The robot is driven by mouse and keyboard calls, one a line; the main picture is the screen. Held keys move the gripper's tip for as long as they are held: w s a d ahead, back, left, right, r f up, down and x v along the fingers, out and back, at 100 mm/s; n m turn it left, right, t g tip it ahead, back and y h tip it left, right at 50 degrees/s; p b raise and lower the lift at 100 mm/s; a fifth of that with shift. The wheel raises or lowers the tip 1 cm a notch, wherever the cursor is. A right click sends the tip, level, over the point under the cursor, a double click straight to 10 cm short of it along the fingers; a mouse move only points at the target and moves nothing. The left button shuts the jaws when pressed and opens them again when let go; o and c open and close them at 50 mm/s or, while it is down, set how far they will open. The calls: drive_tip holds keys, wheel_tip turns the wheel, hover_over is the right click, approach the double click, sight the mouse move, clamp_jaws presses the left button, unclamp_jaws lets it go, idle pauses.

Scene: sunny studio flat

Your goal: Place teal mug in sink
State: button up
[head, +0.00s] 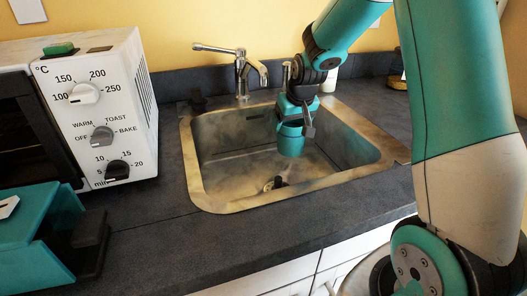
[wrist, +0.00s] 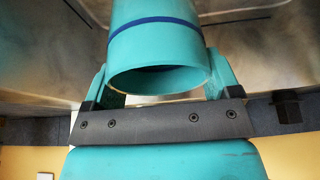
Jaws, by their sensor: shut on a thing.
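The teal mug (wrist: 155,45) with a dark blue band fills the middle of the wrist view, its round opening facing the camera. My gripper (wrist: 158,62) is shut on it, one finger on each side. In the head view the mug (head: 291,146) hangs from my gripper (head: 293,126) inside the outline of the sink (head: 215,195), over the basin. The mug appears to be above the basin floor, but its exact height is hard to tell. My gripper partly hides its upper part.
The metal faucet (head: 241,70) stands behind the sink. A white toaster oven (head: 130,100) is on the left, with a teal and black object (head: 40,235) before it. A dark drain (head: 274,184) shows in the basin. Dark counter (head: 200,245) in front is clear.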

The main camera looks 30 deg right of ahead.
drive_tip(key=w+a+f, duration=0.1)
drive_tip(key=a+f, duration=0.4)
drive_tip(key=a, duration=0.3)
drive_tip(key=shift+w+a, duration=0.2)
drive_tip(key=shift+w, duration=0.1)
drive_tip(key=shift+f, duration=0.2)
